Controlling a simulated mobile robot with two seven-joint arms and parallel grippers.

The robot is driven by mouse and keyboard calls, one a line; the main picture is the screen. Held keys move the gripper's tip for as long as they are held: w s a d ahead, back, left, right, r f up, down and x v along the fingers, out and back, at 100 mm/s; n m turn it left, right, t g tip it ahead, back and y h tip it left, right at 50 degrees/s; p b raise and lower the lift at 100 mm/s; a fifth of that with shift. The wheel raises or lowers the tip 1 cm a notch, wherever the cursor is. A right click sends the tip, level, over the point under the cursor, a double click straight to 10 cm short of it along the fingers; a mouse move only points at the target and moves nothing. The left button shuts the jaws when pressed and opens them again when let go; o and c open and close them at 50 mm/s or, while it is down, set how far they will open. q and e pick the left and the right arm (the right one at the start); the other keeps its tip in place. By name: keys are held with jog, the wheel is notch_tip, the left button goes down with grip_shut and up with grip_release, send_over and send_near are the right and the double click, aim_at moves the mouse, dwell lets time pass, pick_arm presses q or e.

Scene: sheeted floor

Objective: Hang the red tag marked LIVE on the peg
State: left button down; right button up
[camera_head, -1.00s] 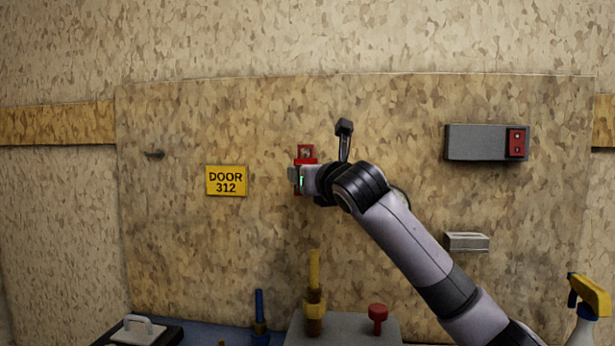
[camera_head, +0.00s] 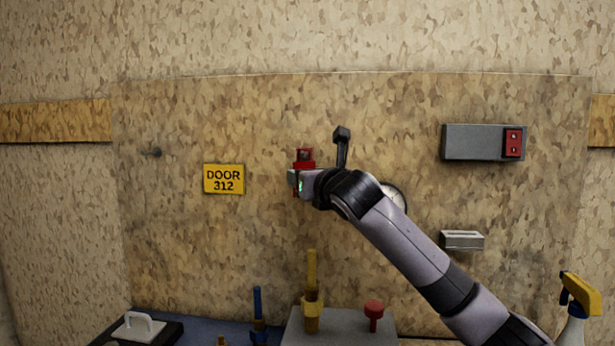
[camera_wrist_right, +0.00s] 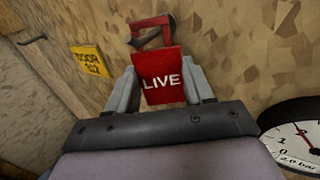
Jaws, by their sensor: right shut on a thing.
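The red tag marked LIVE (camera_wrist_right: 160,80) is held between the fingers of my right gripper (camera_wrist_right: 163,88); its open red loop (camera_wrist_right: 152,32) points up, away from the gripper. In the head view the tag (camera_head: 304,157) shows in front of the board, right of the yellow DOOR 312 sign, partly hidden by my right gripper (camera_head: 296,180). My left gripper is not in view.
A round gauge (camera_head: 394,197) is behind my arm. A grey box with a red switch (camera_head: 482,142) and a small ledge (camera_head: 462,240) are at right. Below stand yellow, blue and red posts and a spray bottle (camera_head: 577,305).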

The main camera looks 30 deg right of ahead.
jog(key=o, duration=1.3)
jog(key=shift+c, duration=0.2)
jog(key=shift+r, duration=0.1)
jog(key=shift+d, duration=0.1)
jog(key=s+a+b, duration=0.1)
jog(key=s, duration=0.6)
jog(key=shift+a, duration=0.25)
